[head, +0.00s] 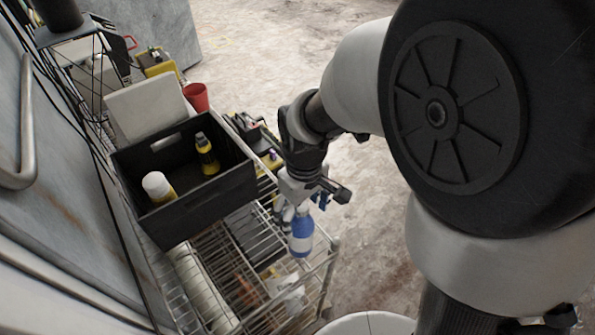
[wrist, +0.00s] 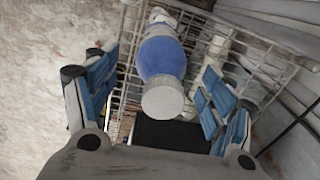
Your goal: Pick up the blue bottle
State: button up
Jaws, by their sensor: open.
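The blue bottle (head: 301,234) with a pale cap is at the right corner of the wire cart, directly below my gripper (head: 306,192) in the head view. In the wrist view the bottle (wrist: 162,59) lies in the middle of the picture, its pale cap towards the camera. My gripper (wrist: 160,72) is open, with one blue-padded finger to the left of the bottle and one to the right. Gaps show between the bottle and both fingers. In the head view my gripper hides part of the bottle's top.
A black crate (head: 215,205) on the wire cart (head: 328,262) holds a yellow-and-black bottle (head: 206,155) and a white-capped yellow container (head: 158,187). A red cup (head: 197,97) and a white box (head: 146,108) stand behind it. The wall is at left; open floor lies beyond the cart.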

notch_tip(320, 180, down, 4)
jog(key=shift+a+f+b, duration=0.1)
jog(key=shift+b, duration=0.4)
jog(key=shift+c, duration=0.5)
grip_shut()
dwell(0.3)
